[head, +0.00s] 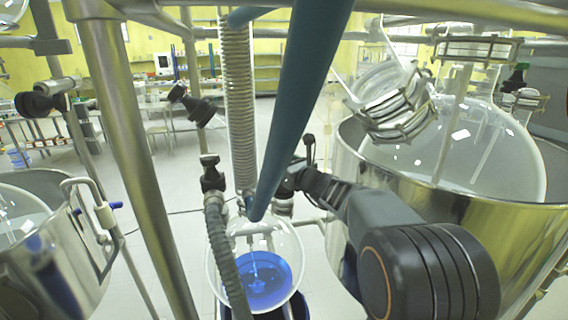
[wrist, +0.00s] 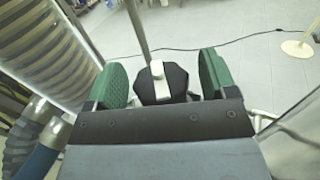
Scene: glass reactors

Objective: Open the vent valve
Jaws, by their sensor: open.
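A black valve knob with a pale grey lever (wrist: 158,72) is in the middle of the wrist view, in front of a thin upright metal rod. I take it to be the vent valve, though no label shows. My gripper (wrist: 163,84) is open, with one green-padded finger on each side of the knob and a visible gap to both. How deep the knob sits between the fingers is hard to tell. In the head view, my gripper (head: 283,188) is small and dark beside the coiled glass column, partly hidden by the blue tube, and the knob cannot be made out there.
The coiled glass condenser (head: 237,110) stands close to the left of my gripper. A round flask with blue liquid (head: 262,284) is below it. A thick blue tube (head: 305,90) crosses in front. A large steel vessel (head: 450,215) is at right, and a ribbed hose (head: 222,250) hangs at left.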

